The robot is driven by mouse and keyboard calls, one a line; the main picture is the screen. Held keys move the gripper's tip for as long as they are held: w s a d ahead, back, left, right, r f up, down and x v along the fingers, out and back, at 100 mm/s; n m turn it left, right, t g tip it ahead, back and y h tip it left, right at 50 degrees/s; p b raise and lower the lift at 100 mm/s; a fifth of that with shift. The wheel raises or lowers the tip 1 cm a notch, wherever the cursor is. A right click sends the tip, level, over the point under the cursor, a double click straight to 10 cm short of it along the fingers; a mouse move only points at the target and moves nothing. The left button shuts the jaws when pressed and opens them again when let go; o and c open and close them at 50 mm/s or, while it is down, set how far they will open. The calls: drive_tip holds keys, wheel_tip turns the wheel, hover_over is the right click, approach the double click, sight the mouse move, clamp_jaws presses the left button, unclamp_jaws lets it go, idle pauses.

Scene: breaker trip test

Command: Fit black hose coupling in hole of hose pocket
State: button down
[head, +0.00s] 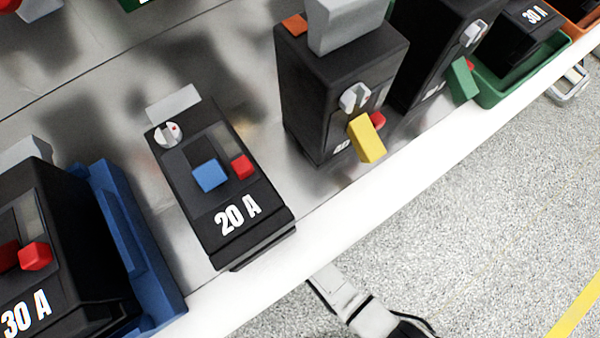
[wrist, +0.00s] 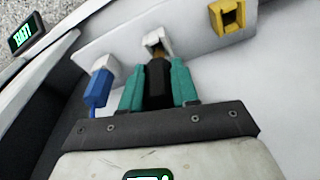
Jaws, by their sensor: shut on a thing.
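In the wrist view my gripper (wrist: 158,75) has teal fingers shut on the black hose coupling (wrist: 158,88). The coupling points away from me toward a white hose pocket (wrist: 154,40) on a pale panel. A brownish tip shows between the coupling and the mouth of the pocket. The tip is at the mouth, but I cannot tell how deep it sits, and the hole is largely hidden. The head view shows neither the gripper nor the coupling.
In the wrist view a blue coupling (wrist: 97,92) hangs from a white holder (wrist: 104,64) at left, close to my fingers. A yellow square socket (wrist: 228,16) is at upper right. In the head view a 20 A breaker (head: 222,185) and other breakers stand on a metal bench.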

drive_tip(key=shift+f+b, duration=0.4)
drive_tip(key=shift+f, duration=0.2)
drive_tip(key=shift+r, duration=0.15)
drive_tip(key=shift+r+p, duration=0.7)
drive_tip(key=shift+p, duration=0.15)
idle(0.8)
drive_tip(key=shift+f+b, duration=0.35)
drive_tip(key=shift+f, duration=0.5)
idle(0.8)
drive_tip(key=c, duration=0.8)
unclamp_jaws()
drive_tip(key=shift+r, duration=0.1)
drive_tip(key=r+p, duration=0.1)
drive_tip(key=r, duration=0.2)
drive_tip(key=s+r+p, duration=0.1)
drive_tip(key=r, duration=0.3)
drive_tip(key=r+p, duration=0.2)
drive_tip(key=r, duration=0.1)
drive_tip(key=shift+s+d+r, duration=0.25)
drive_tip(key=shift+s+r, duration=0.05)
